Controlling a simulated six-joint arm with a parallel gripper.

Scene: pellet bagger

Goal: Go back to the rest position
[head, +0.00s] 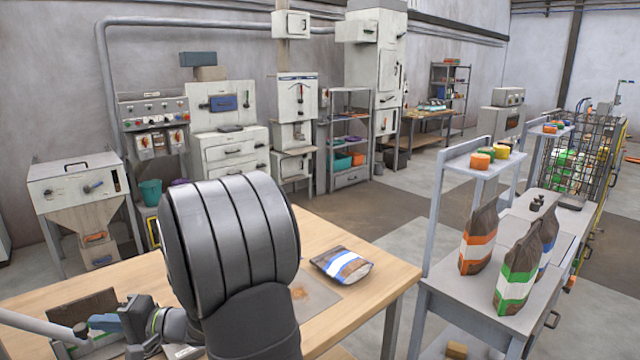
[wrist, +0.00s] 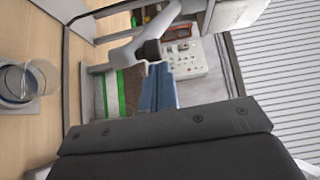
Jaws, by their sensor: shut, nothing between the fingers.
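My gripper, with blue fingers (head: 104,322), is at the lower left of the head view, above the wooden table (head: 390,275). In the wrist view the blue fingers (wrist: 158,88) are together with nothing between them. A pale lever (head: 35,322) with a dark round knob (head: 80,329) is close to the fingertips. The knob (wrist: 150,50) also shows just beyond the fingers in the wrist view; I cannot tell if they touch. My dark arm hides much of the table in the head view.
A blue-and-white bag (head: 342,264) lies on the table. Several standing bags, one with an orange band (head: 478,240), are on the grey bench (head: 450,285) at right. The wrist view shows a clear round container (wrist: 28,82) at left and a control panel (wrist: 185,60).

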